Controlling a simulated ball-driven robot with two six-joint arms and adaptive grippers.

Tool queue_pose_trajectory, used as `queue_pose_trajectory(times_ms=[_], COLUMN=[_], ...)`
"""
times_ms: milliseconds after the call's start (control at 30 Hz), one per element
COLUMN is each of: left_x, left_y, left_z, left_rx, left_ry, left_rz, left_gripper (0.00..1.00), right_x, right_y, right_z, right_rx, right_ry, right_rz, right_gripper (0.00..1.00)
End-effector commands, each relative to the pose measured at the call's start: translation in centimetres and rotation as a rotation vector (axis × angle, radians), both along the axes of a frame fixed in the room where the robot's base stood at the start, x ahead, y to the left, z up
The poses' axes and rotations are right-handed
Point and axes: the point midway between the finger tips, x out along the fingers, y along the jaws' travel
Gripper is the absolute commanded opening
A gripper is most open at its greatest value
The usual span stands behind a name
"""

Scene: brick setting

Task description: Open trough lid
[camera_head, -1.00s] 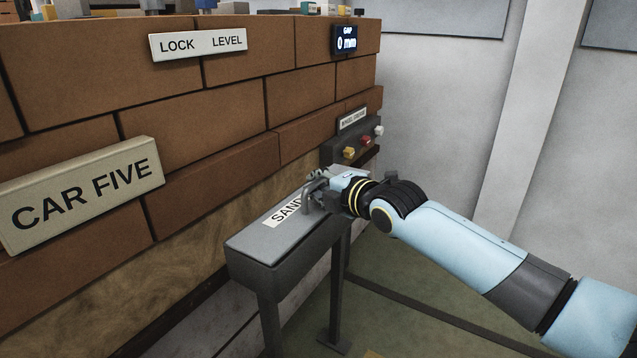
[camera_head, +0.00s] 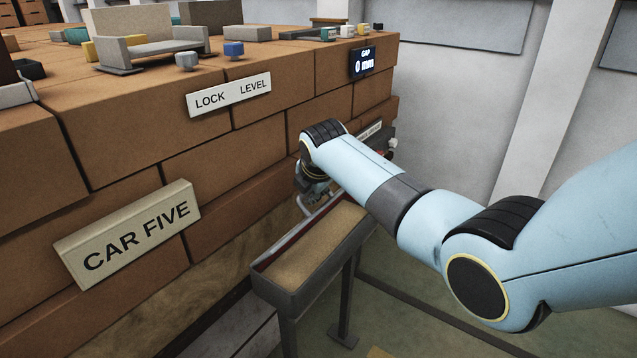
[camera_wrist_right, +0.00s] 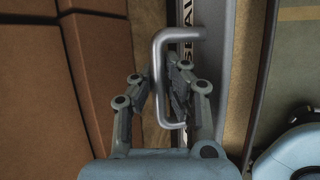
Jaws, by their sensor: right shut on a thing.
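The trough (camera_head: 285,295) is a long grey box on legs beside the brick wall, and its top stands open with tan sand (camera_head: 318,245) inside. The lid (camera_wrist_right: 213,95) is a grey panel bearing a partly hidden white label; it is swung up toward the wall. Its silver bar handle (camera_wrist_right: 158,75) is between the fingers of my right gripper (camera_wrist_right: 158,90), which is shut on it. In the head view my right gripper (camera_head: 309,195) is at the trough's wall side, partly hidden by its wrist. My left gripper is not in view.
The brick wall (camera_head: 230,165) stands close on the left, with a CAR FIVE sign (camera_head: 130,235) and a LOCK LEVEL sign (camera_head: 229,97). A gap display (camera_head: 362,62) reads 0 mm. A control panel at the far end is mostly hidden by my arm. Floor is clear at right.

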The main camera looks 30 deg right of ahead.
Motion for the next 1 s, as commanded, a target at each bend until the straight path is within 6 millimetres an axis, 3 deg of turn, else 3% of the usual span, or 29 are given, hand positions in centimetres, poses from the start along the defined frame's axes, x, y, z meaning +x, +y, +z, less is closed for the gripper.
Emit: queue_pose_trajectory(times_ms=[33,200,567,1000], left_x=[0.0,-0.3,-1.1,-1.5], left_y=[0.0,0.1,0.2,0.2], left_z=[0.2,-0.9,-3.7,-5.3], left_rx=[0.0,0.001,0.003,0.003], left_ry=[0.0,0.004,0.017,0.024], left_rz=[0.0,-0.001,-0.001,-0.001], left_gripper=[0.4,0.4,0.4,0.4], right_x=[0.9,2.1,3.7,4.6], right_y=[0.2,0.7,1.4,1.7], right_z=[0.7,0.1,-0.5,-0.7], right_rx=[-0.018,-0.08,-0.163,-0.164], right_ry=[0.029,0.177,0.38,0.378], right_rz=[0.003,0.003,0.003,0.001], right_gripper=[0.0,0.0,0.0,0.0])
